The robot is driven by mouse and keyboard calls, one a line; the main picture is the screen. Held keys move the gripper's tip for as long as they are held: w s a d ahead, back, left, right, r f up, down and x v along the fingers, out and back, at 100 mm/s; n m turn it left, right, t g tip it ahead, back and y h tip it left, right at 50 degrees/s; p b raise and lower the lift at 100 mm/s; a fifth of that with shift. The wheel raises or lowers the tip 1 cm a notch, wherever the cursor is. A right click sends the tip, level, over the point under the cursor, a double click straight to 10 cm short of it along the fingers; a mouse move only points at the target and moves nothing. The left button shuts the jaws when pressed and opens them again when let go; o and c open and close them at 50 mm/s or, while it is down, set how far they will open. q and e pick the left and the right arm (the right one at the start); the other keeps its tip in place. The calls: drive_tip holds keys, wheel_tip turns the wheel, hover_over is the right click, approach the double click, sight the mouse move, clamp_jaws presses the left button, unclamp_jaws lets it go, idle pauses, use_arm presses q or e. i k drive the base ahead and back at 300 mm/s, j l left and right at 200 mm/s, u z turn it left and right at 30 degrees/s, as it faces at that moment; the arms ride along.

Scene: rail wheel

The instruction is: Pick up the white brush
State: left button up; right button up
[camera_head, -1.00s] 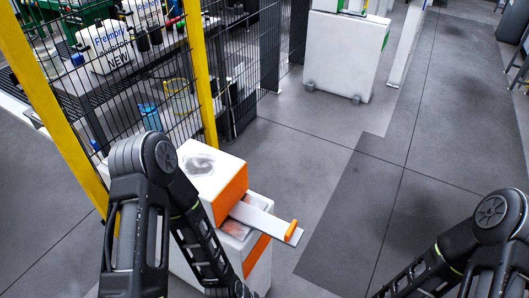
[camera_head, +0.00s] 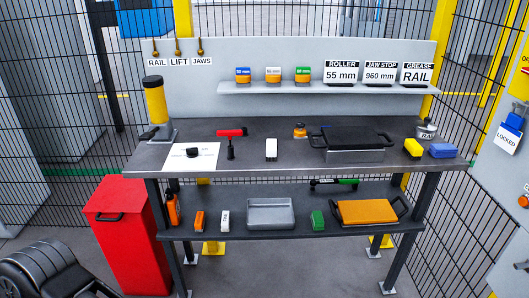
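Several white items could be the white brush, and I cannot tell for sure which it is. A small white block with a dark end (camera_head: 271,149) stands on the workbench top (camera_head: 320,172), near the middle. A white-and-orange item (camera_head: 273,75) sits on the upper shelf (camera_head: 330,88) between a blue one (camera_head: 243,75) and a green one (camera_head: 303,75). A white block with dark lettering (camera_head: 225,221) stands on the lower shelf (camera_head: 340,196).
A red bin (camera_head: 125,235) stands left of the bench. A grey tray (camera_head: 270,214) is below. Mesh fencing stands behind.

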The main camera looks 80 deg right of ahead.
sight(272, 147)
drive_tip(key=z, duration=2.95)
drive_tip(key=u, duration=4.25)
drive_tip(key=z, duration=4)
